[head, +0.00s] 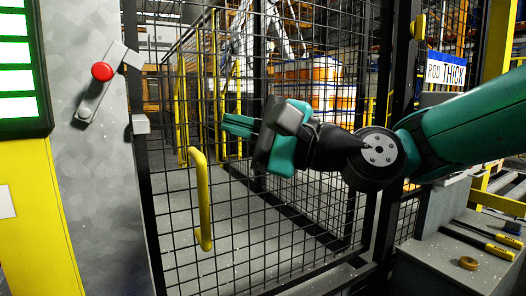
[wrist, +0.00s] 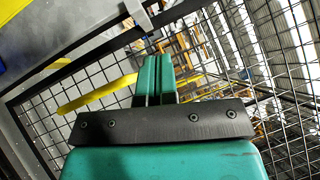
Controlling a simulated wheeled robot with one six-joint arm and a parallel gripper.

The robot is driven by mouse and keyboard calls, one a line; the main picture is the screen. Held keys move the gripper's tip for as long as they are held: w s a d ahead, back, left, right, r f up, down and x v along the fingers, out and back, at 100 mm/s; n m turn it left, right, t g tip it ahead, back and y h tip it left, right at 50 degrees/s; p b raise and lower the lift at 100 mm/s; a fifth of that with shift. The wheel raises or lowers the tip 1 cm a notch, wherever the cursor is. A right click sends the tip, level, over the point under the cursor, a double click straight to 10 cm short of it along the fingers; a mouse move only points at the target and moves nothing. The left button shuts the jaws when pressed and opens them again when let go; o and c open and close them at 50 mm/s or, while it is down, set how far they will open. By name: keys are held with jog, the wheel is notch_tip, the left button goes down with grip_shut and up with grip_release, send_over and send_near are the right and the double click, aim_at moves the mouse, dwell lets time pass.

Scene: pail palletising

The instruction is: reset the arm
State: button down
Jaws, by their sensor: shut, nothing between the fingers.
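My gripper (head: 228,126) is teal with a black and grey body, held out to the left in front of a black mesh gate (head: 290,215). Its two fingers lie together with nothing between them. In the wrist view the shut fingers (wrist: 154,75) point up the picture toward the mesh. A yellow gate handle (head: 202,200) is below and left of the fingers in the head view, apart from them. The handle also shows in the wrist view (wrist: 97,95), left of the fingers.
A grey post at left carries a red button (head: 102,71) on a lever. A grey bench (head: 450,262) at lower right holds yellow-handled tools (head: 478,241) and a tape roll (head: 468,263). Orange and white pails (head: 310,85) stand behind the mesh. A sign (head: 445,71) hangs at upper right.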

jog(key=s+d+f+n+g+h+p, duration=0.1)
jog(key=s+d+f+n+g+h, duration=0.4)
jog(key=s+d+f+n+h, duration=0.7)
jog(key=s+d+f+h, duration=0.3)
jog(key=s+d+f, duration=0.2)
jog(key=d+f, duration=0.3)
jog(key=shift+s+d+f+h, duration=0.2)
jog(key=shift+d+h, duration=0.1)
jog(key=shift+d, duration=0.3)
jog(key=c, duration=1.8)
grip_release()
jog(key=shift+r, duration=0.1)
jog(key=shift+c, duration=0.2)
